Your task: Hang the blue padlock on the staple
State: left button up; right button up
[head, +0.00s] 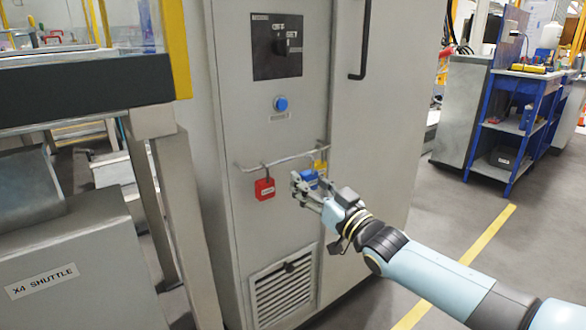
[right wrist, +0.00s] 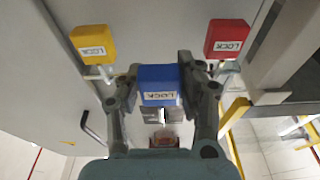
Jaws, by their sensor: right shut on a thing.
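The staple (head: 285,159) looks to be the bent metal bar across the grey cabinet front. A red padlock (head: 264,187) and a yellow padlock (head: 320,164) hang from it; they flank the gripper in the right wrist view, red (right wrist: 228,38) and yellow (right wrist: 92,42). My right gripper (head: 305,185) is shut on the blue padlock (head: 310,177), between them and near the bar. The blue padlock's labelled face (right wrist: 158,84) shows between the fingers in the right wrist view. I cannot tell whether its shackle is around the bar. My left gripper is out of view.
The cabinet has a switch panel (head: 277,46) and a blue button (head: 281,104) above the bar, and a vent (head: 284,292) below. A grey machine marked X4 SHUTTLE (head: 45,280) stands at the left. Open floor lies right of the cabinet.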

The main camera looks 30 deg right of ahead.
aim_at(312, 181)
jog(key=shift+s+d+r+p, duration=0.1)
jog(key=shift+s+p, duration=0.55)
jog(key=shift+s, duration=0.55)
jog(key=shift+s+p, duration=0.35)
jog(key=shift+s, duration=0.35)
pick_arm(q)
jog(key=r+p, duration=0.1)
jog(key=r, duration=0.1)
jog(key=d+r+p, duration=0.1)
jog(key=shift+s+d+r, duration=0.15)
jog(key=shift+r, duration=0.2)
pick_arm(e)
jog(key=v, duration=0.4)
jog(key=shift+r, duration=0.3)
